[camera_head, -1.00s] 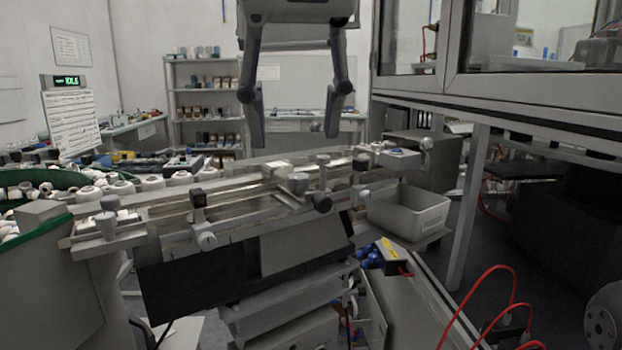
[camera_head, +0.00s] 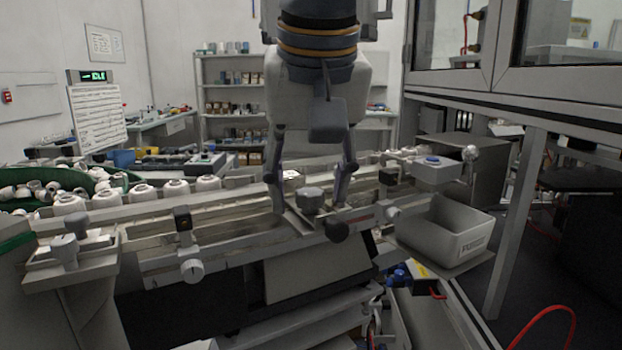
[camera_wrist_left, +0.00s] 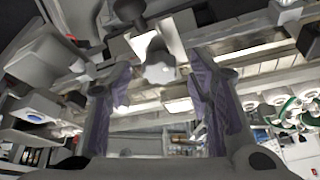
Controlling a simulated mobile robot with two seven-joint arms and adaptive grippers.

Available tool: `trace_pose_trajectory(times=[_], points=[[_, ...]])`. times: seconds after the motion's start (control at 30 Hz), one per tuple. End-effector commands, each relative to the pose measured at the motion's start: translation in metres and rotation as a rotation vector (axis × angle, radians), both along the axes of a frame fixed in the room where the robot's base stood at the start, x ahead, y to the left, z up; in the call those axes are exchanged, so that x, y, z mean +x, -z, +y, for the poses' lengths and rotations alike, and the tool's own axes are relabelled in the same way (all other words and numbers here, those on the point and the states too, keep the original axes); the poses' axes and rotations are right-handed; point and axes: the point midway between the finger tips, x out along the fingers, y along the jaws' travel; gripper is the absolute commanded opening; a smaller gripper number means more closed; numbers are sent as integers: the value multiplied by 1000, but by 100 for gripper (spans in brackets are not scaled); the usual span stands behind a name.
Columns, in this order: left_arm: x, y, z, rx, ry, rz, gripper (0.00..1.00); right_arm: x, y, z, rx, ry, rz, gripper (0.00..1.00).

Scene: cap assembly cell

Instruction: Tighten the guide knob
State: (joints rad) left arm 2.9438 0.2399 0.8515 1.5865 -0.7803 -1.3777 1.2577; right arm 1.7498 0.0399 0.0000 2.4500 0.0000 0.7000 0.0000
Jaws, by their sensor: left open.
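A grey lobed knob (camera_head: 312,199) stands upright on a plate across the conveyor's guide rails. It also shows between the fingers in the left wrist view (camera_wrist_left: 159,66). My left gripper (camera_head: 307,206) comes down from above with its two fingers spread, one on each side of this knob. In the left wrist view my left gripper (camera_wrist_left: 160,82) is open, with gaps between the knob and both fingers. I cannot tell whether the fingertips reach down to the knob's height. A black round knob (camera_head: 336,231) sits on the rail's near side. My right gripper is not in view.
A light knob (camera_head: 192,270) and a dark-topped post (camera_head: 183,217) are on the near rail to the left. A grey bin (camera_head: 446,228) stands right of the conveyor. White caps (camera_head: 133,194) line the left end. A glazed cabinet (camera_head: 480,60) overhangs at right.

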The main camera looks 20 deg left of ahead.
Motion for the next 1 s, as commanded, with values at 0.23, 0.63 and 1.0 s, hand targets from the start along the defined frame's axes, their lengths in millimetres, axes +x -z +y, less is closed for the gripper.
trace_pose_trajectory(times=[0.23,0.63,1.0], points=[[0,-1,0,0,0,-2,36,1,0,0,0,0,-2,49],[0,-1,0,0,10,-2,0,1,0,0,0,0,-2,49],[-1,-1,2,-2,203,-2,0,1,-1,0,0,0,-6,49]])
